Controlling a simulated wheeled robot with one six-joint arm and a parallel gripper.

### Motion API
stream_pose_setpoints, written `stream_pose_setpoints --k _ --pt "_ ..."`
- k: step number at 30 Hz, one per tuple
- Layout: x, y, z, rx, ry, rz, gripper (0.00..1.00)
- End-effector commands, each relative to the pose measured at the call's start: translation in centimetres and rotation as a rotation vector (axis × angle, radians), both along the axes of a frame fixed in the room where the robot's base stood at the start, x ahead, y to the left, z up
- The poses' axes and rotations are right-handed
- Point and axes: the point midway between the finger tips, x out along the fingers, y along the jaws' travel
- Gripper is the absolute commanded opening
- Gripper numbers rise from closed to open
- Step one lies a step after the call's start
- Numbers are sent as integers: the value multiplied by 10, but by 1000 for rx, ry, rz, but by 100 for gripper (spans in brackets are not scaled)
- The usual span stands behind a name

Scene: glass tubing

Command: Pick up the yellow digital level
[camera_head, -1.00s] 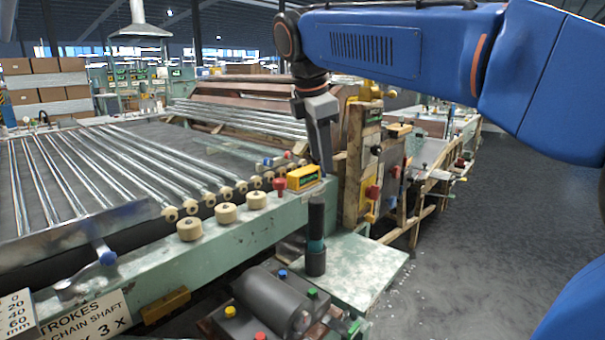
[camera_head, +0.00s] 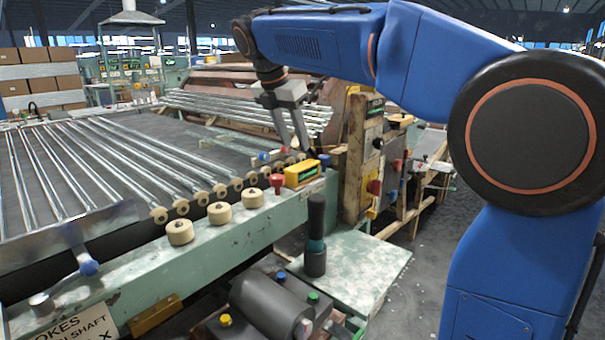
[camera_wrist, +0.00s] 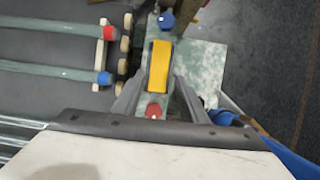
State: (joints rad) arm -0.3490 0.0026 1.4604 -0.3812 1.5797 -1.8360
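The yellow digital level (camera_head: 302,173), a small yellow block with a dark face, sits on the green machine edge. In the wrist view the level (camera_wrist: 160,65) points away from me, between and beyond my fingers. My gripper (camera_head: 294,146) is above and just behind the level in the head view, its two fingers apart and pointing down. In the wrist view my gripper (camera_wrist: 160,80) is open, with one finger on each side of the level's line. I cannot tell the exact height gap; no contact is visible.
A red knob (camera_head: 277,182) stands just left of the level. Cream rollers and glass tubes (camera_head: 110,160) lie farther left. A wooden post with a control panel (camera_head: 360,150) rises close on the right. A dark upright handle (camera_head: 316,215) stands in front.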

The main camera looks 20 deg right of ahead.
Motion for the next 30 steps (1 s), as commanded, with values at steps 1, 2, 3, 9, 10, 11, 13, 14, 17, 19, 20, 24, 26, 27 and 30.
stream_pose_setpoints --k 1,2,3,9,10,11,13,14,17,19,20,24,26,27,30 --pt "2 -4 -9 -1 1 -2 39" --pt "3 -5 -14 -1 1 -2 39" --pt "4 -8 -20 -1 3 -2 39" --pt "9 -14 -40 0 0 -1 39" --pt "9 -15 -41 0 0 -1 39" --pt "10 -15 -43 0 0 -1 39" --pt "10 -16 -46 0 0 -1 39" --pt "11 -16 -47 0 0 -1 39" --pt "13 -20 -57 1 1 -2 39" --pt "16 -22 -67 0 2 -2 39" --pt "17 -23 -71 0 2 -2 39" --pt "20 -29 -86 1 1 -2 39" --pt "21 -30 -89 0 -1 -2 39" --pt "22 -30 -91 0 -1 -2 39" --pt "22 -31 -92 1 -1 -1 39"
